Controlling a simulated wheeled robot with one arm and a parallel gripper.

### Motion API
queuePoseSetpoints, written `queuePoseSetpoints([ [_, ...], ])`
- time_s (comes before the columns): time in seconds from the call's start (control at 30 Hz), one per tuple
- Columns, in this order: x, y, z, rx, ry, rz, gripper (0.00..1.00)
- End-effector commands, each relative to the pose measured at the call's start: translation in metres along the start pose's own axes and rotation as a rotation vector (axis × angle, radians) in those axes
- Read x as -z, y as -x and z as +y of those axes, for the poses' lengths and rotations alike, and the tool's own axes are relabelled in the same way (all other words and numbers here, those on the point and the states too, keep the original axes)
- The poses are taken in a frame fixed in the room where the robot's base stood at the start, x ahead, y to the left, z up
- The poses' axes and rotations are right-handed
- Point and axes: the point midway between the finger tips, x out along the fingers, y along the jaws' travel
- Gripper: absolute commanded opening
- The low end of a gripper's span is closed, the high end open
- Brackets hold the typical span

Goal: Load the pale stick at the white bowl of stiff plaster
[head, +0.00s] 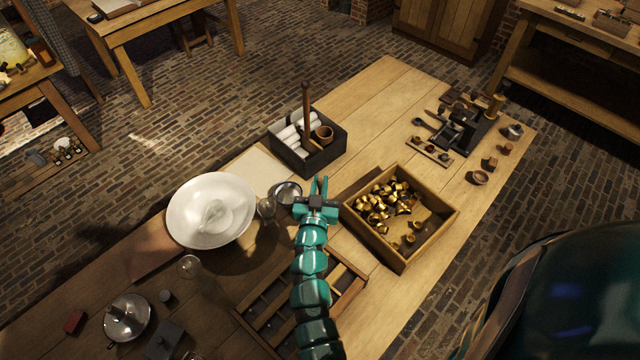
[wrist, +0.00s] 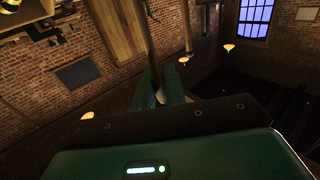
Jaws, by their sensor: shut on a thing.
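The white bowl (head: 180,222) stands on the table at left, with a pale mound of plaster (head: 214,215) inside. My gripper (head: 319,183) is right of the bowl, above the table between it and the brass-filled tray. In the wrist view my gripper (wrist: 160,92) is shut on a stick (wrist: 152,65) that runs up from between the fingers. It looks grey-brown in that dim light. In the head view I cannot make out the held stick clearly. A brown upright handle (head: 306,105) shows beyond the gripper, at the black box.
The black box (head: 322,160) holds white rolls and a small cup. A wooden tray (head: 402,262) of brass pieces stands at right. A small metal bowl (head: 287,192) and a glass (head: 266,207) stand between my gripper and the white bowl. A compartment tray (head: 262,318) lies under my arm.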

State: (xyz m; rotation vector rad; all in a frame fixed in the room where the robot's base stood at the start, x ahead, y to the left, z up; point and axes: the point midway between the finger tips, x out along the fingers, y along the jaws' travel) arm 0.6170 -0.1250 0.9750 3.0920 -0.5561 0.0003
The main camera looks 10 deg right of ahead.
Motion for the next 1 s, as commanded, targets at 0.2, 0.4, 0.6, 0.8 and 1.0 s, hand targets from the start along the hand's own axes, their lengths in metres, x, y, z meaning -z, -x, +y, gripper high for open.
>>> queuePoseSetpoints([
  [0.2, -0.002, 0.001, 0.0, 0.001, 0.0, -0.004, 0.0],
  [0.4, 0.013, 0.001, 0.0, 0.001, 0.0, -0.004, 0.0],
  [0.6, 0.026, 0.001, 0.0, 0.001, 0.0, -0.003, 0.0],
  [0.8, 0.04, 0.0, 0.0, 0.001, 0.0, -0.002, 0.0],
  [1.0, 0.053, 0.0, 0.0, 0.0, 0.001, -0.001, 0.0],
])
